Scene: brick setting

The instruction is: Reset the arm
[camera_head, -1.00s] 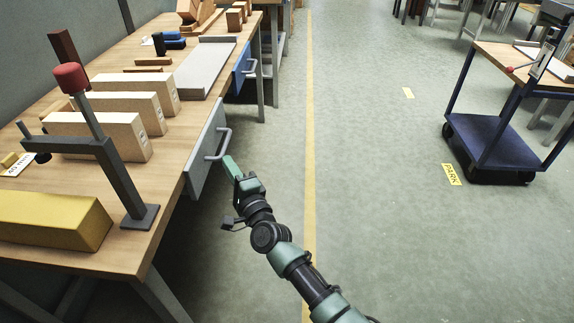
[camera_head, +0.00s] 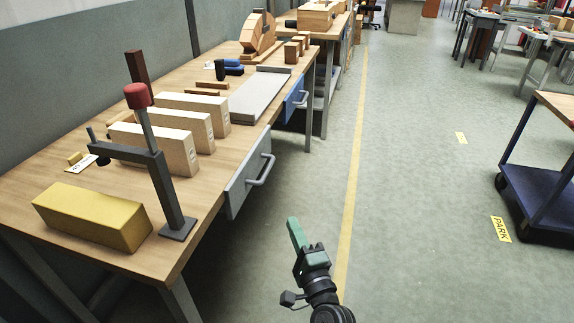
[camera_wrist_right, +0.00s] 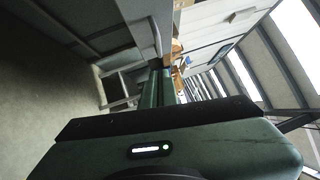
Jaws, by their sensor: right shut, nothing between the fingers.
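My right gripper (camera_head: 293,228) is in the lower middle of the head view, over the floor to the right of the workbench. Its green fingers are together with nothing between them. It is apart from the grey drawer (camera_head: 248,180) with its bar handle, which is at the bench's right side and looks shut. In the right wrist view the green fingers (camera_wrist_right: 160,88) point away toward the bench area. My left gripper is not in view.
The workbench (camera_head: 195,222) on the left holds a yellow block (camera_head: 92,215), a clamp with a red knob (camera_head: 139,96) and several pale blocks (camera_head: 195,107). A blue trolley (camera_head: 540,190) stands at right. The floor between is clear.

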